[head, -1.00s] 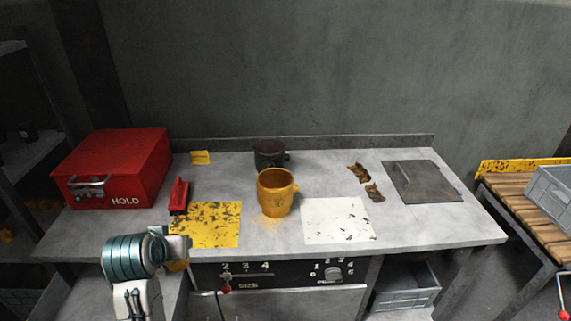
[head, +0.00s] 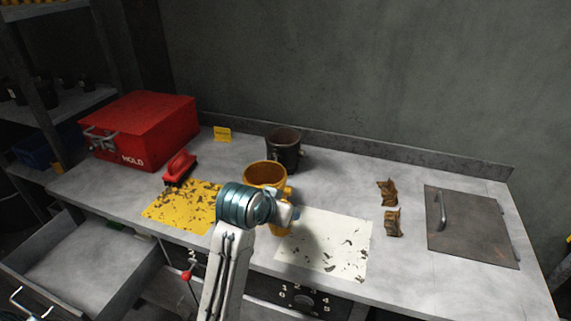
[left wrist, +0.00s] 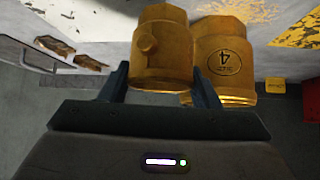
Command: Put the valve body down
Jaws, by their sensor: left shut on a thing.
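The valve body (left wrist: 160,50), a yellow cast piece with a round side boss, is between the fingers of my left gripper (left wrist: 160,88) in the left wrist view. In the head view my left gripper (head: 293,213) is over the bench near the white mat's left edge, and the valve body (head: 281,228) shows only partly behind my wrist. I cannot tell whether it touches the bench. A larger yellow pot (head: 265,171) stands open-topped just behind it; the pot (left wrist: 224,55) shows a "4 SIZE" mark in the wrist view. My right gripper is out of view.
The white mat (head: 330,248) lies right of my wrist, the worn yellow mat (head: 165,212) left. A dark pot (head: 284,150) stands behind. A red HOLD box (head: 150,125) and red brush (head: 180,168) are left; crumpled rags (head: 392,222) and a metal lid (head: 465,225) are right.

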